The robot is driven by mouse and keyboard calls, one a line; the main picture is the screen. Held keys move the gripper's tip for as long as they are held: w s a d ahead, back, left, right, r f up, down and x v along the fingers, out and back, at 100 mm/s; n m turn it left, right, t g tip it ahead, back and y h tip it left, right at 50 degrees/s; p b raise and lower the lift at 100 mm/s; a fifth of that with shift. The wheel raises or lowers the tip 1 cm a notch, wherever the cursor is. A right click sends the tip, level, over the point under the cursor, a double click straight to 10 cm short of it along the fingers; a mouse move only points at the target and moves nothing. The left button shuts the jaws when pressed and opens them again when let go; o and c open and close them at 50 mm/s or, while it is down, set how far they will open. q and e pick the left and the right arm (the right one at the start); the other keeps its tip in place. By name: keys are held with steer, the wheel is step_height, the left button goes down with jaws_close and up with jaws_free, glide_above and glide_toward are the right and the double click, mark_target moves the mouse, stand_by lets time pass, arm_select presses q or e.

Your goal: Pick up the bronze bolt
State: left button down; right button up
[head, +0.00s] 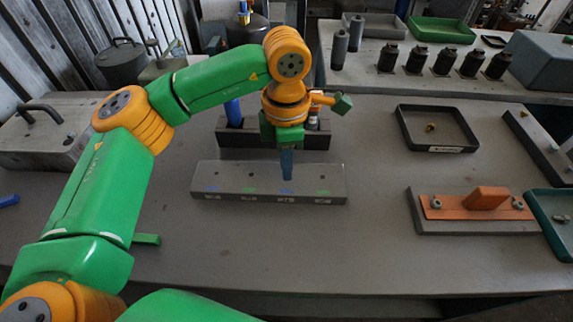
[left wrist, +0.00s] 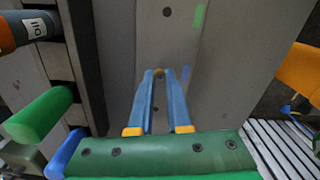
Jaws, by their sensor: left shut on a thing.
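My left gripper (head: 287,178) points down at the long grey block with holes (head: 230,180), over its right half. In the left wrist view, its blue fingers (left wrist: 159,76) are nearly closed at the tips. A small bronze-coloured piece, seemingly the bronze bolt (left wrist: 159,73), shows between the tips. Most of it is hidden by the fingers, and I cannot tell whether it sits in a hole or is clear of the block. In the head view the fingers hide it. My right gripper is not in view.
Behind the block stands a dark rack (head: 260,140) with tool handles. To the right are a black tray (head: 437,149) holding a small brass-coloured piece, an orange plate with a handle (head: 455,208), and a teal tray (head: 546,222). The table front is clear.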

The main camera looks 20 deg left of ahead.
arm_select(q)
steer(key=shift+r, duration=1.55)
steer(key=s+d+r+b, duration=0.2)
steer(key=s+d+r, duration=0.4)
steer(key=s+r, duration=0.4)
steer(key=s, duration=0.2)
steer(key=shift+s, duration=0.4)
steer(key=shift+r, duration=0.2)
step_height(320, 180, up, 5)
steer(key=p, duration=0.4)
steer(key=shift+p, duration=0.35)
